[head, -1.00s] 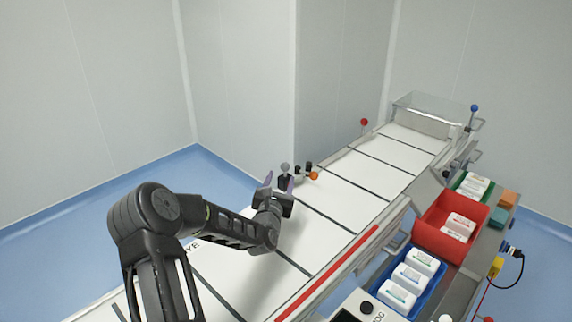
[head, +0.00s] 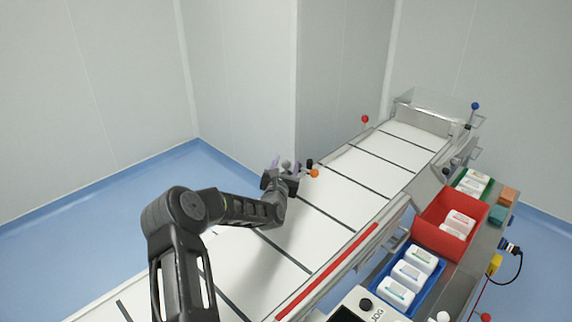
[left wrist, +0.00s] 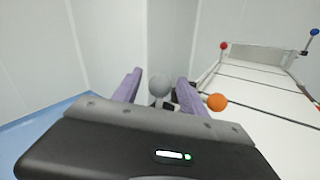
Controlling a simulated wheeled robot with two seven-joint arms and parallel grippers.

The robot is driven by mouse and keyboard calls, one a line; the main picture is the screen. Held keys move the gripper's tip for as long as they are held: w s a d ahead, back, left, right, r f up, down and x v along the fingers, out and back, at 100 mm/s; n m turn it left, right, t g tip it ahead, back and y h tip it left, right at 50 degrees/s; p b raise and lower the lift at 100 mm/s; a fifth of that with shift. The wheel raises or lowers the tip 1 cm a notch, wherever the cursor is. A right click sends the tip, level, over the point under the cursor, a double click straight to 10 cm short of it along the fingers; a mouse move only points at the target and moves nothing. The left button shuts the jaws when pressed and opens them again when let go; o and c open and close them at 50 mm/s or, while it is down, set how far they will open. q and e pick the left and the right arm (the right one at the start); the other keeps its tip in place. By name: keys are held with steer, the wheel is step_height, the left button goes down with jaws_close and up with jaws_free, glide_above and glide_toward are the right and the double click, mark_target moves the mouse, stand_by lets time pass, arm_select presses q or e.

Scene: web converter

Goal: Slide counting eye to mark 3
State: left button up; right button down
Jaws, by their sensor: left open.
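The counting eye appears to be the small dark unit (head: 309,163) with a grey round knob (left wrist: 158,86) and an orange ball (head: 314,173), at the far edge of the white belt (head: 330,200). My left gripper (head: 285,166) is open at that edge, just left of the orange ball. In the left wrist view the grey knob shows between its two purple fingers (left wrist: 157,88), with the orange ball (left wrist: 217,102) to the right, outside them. I cannot tell whether the fingers touch the knob. The gripper hides part of the unit, and no mark numbers are readable. My right gripper is not in view.
A red ball knob (head: 365,119) stands farther along the far edge. A clear cover (head: 428,112) and a blue knob (head: 475,106) are at the belt's end. A red bin (head: 428,226) and a blue tray (head: 375,287) with white packs stand at right.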

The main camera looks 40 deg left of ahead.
arm_select(q)
steer(key=shift+c, duration=0.3)
jaws_close()
stand_by(1.1)
